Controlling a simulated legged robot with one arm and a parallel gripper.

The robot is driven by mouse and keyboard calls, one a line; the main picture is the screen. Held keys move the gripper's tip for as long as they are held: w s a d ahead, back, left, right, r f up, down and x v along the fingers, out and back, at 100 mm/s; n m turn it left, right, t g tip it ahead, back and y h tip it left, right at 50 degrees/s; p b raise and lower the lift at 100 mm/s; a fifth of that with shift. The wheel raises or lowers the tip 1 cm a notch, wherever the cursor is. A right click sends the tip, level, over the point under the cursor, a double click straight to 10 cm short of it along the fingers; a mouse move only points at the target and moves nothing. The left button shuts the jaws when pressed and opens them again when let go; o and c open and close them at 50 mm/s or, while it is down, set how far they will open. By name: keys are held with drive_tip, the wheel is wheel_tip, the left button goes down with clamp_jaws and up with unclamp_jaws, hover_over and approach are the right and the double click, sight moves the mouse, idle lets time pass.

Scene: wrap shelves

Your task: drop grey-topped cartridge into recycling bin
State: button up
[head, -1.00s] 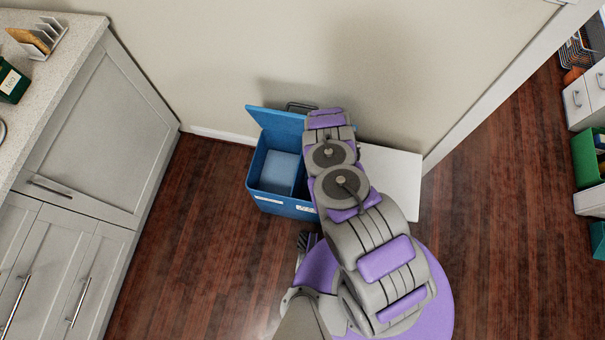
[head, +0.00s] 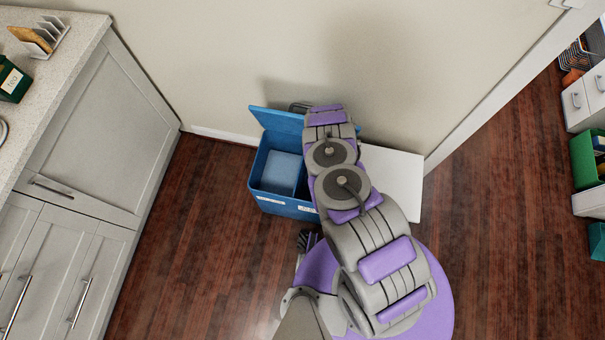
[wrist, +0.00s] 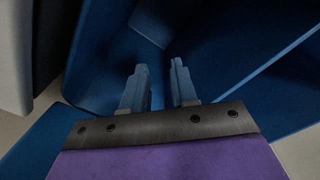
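The blue bin (head: 285,207) stands on the floor against the wall in the head view, with its lid (head: 275,121) raised at the back. Its left compartment shows a light blue surface inside. My arm covers much of its right side. In the wrist view my gripper (wrist: 159,70) points down into the dark blue bin interior (wrist: 225,40). Its two fingers are apart, with a gap and nothing visible between them. The gripper is hidden behind my arm in the head view. I see no grey-topped cartridge in either view.
A white panel (head: 398,185) lies right of the bin, partly behind my arm. Grey cabinets (head: 95,130) with a counter stand at the left. Wooden floor (head: 190,240) is clear between cabinets and bin. Drawers and a green bin (head: 586,158) are at the far right.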

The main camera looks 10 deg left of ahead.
wheel_tip(320, 180, up, 10)
drive_tip(key=p, duration=0.3)
drive_tip(key=shift+s+d+r, duration=0.15)
drive_tip(key=shift+d+r, duration=0.05)
drive_tip(key=shift+r, duration=0.05)
drive_tip(key=shift+d, duration=0.35)
